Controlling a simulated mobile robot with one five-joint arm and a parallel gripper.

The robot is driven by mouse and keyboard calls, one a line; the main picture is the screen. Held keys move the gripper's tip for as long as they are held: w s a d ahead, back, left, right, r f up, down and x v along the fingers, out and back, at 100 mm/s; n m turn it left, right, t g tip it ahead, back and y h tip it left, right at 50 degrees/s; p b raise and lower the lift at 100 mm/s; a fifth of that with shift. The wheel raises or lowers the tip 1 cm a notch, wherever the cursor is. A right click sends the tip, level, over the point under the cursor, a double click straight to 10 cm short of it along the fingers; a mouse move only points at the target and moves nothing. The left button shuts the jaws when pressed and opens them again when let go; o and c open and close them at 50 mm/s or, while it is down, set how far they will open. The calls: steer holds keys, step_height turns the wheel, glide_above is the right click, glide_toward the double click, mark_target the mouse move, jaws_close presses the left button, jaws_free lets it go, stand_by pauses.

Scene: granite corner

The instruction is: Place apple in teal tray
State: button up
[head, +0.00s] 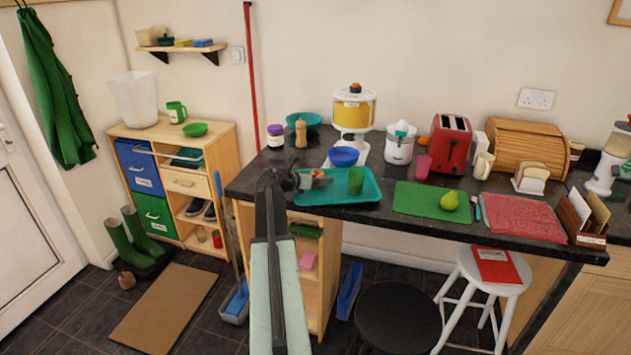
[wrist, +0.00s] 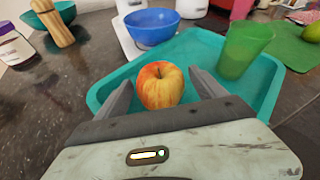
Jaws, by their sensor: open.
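A red and yellow apple (wrist: 161,88) sits between the two fingers of my gripper (wrist: 158,82) in the wrist view, with a gap on each side. In the head view the apple (head: 318,173) is a small orange patch, mostly hidden by my gripper (head: 304,180). My gripper is open, at the left part of the teal tray (head: 350,197). In the wrist view the tray (wrist: 196,50) surrounds the apple from behind and both sides. The apple appears within the tray's outline; its underside is hidden by my gripper.
A green cup (head: 356,181) stands in the tray, right of the apple. A blue bowl (head: 343,156) is behind the tray. A pepper mill (head: 301,133) and a jar (head: 275,136) stand back left. A green board (head: 425,201) with a pear (head: 449,201) lies right.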

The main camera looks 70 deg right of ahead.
steer(key=shift+a+r, duration=0.15)
steer(key=shift+r, duration=0.15)
steer(key=p+v, duration=0.4)
steer(key=v, duration=0.7)
steer(key=shift+w+a+r+p, duration=0.1)
steer(key=shift+w+a+p, duration=0.05)
steer(key=shift+a+p, duration=0.2)
steer(key=w+a+f+m+t+y, duration=0.2)
steer(key=w+a+f+m, duration=0.15)
steer(key=w+a, duration=0.55)
steer(key=w+a+f+m+t+y, duration=0.15)
steer(key=w+a+f+m, duration=0.35)
steer(key=a, duration=0.8)
steer(key=w+a+f+m+t+y, duration=0.1)
steer(key=w+a+f+t+y, duration=0.15)
steer(key=w+a, duration=0.75)
steer(key=s+a+f+m+y, duration=0.1)
steer(key=a+f+m+y, duration=0.1)
steer(key=a, duration=1.7)
steer(key=s+a+f+m+g+y, duration=0.1)
steer(key=a+m+y, duration=0.3)
steer(key=a, duration=1.5)
steer(key=shift+a+f+m+y, duration=0.25)
steer(key=shift+f+m+y, duration=0.1)
steer(key=shift+y, duration=0.05)
